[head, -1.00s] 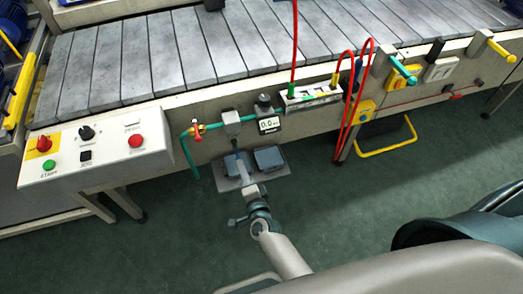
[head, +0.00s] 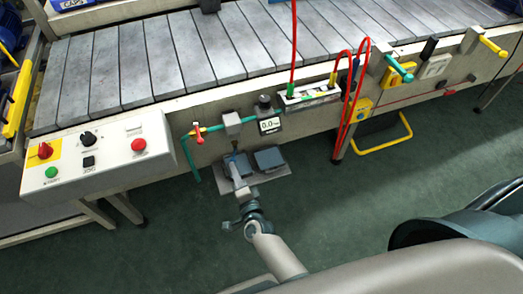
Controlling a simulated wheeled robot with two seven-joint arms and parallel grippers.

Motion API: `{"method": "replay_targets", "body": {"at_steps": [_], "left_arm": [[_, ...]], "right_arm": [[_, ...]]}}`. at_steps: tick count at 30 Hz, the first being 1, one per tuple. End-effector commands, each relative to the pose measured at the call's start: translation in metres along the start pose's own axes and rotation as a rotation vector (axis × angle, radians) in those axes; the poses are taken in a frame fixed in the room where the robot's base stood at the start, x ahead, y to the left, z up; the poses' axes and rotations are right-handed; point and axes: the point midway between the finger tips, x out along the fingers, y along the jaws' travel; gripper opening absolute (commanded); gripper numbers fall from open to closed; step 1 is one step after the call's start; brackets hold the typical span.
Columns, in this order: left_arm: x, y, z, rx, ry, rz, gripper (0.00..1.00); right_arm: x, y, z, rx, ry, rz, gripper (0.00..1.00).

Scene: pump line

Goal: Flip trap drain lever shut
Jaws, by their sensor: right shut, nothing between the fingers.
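A small red lever (head: 198,134) sits on the green pipe (head: 213,128) at the front of the conveyor, left of a grey block (head: 232,122). The lever is small in the picture, and its exact angle is hard to tell. My right gripper (head: 234,155) is shut and empty. It points up toward the underside of the grey block, to the right of and below the red lever, apart from the lever. I cannot tell whether its tips touch the block. My left gripper is not in view.
A gauge reading 0.0 (head: 269,125) stands right of the block. A pedal plate (head: 278,172) with blue-grey pedals lies behind my gripper. A control panel (head: 100,165) is on the left. Red hoses (head: 347,100) hang on the right. The floor at front left is clear.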

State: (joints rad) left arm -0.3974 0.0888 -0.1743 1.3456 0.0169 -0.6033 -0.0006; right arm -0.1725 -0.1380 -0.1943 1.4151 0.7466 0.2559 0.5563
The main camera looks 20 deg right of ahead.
Motion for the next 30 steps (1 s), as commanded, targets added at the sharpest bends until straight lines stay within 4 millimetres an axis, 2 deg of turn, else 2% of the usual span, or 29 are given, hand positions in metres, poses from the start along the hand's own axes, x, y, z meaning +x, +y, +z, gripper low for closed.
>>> {"method": "replay_targets", "body": {"at_steps": [11,17,23,30], "left_arm": [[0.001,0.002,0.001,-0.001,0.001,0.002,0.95],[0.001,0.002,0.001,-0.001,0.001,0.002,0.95],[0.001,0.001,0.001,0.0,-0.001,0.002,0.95],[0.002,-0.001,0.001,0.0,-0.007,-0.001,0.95]], "right_arm": [[0.0,-0.001,0.002,0.0,0.0,0.0,0.0],[-0.01,0.0,0.002,0.0,0.0,0.0,0.0],[-0.036,0.001,0.003,0.0,-0.001,0.001,0.0],[-0.082,0.001,0.003,-0.001,-0.001,0.002,0.0]]}}
